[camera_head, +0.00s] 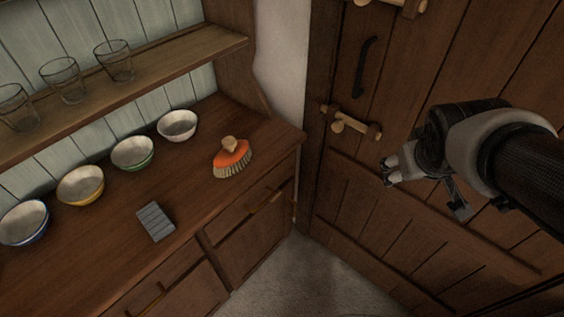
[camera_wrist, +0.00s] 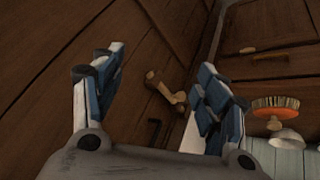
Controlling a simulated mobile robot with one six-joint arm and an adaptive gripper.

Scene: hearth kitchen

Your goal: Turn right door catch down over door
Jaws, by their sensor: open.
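A wooden door catch (camera_head: 352,123) sits at the left edge of the plank door (camera_head: 420,75), below the black handle (camera_head: 367,66). Its pale bar lies roughly crosswise, sloping slightly down to the right, with a small knob near its left end. A second similar catch (camera_head: 392,4) is partly cut off at the top. My gripper (camera_head: 424,188) is open and empty in front of the door, below and right of the lower catch. In the wrist view, a wooden catch (camera_wrist: 166,88) shows beyond and between the spread fingers (camera_wrist: 160,62), apart from them.
A wooden dresser (camera_head: 110,230) stands left of the door, with several bowls, an orange brush (camera_head: 232,154) and a grey block (camera_head: 155,221) on top. Several glasses stand on its shelf (camera_head: 170,55). Bare floor (camera_head: 300,275) lies between the dresser and door.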

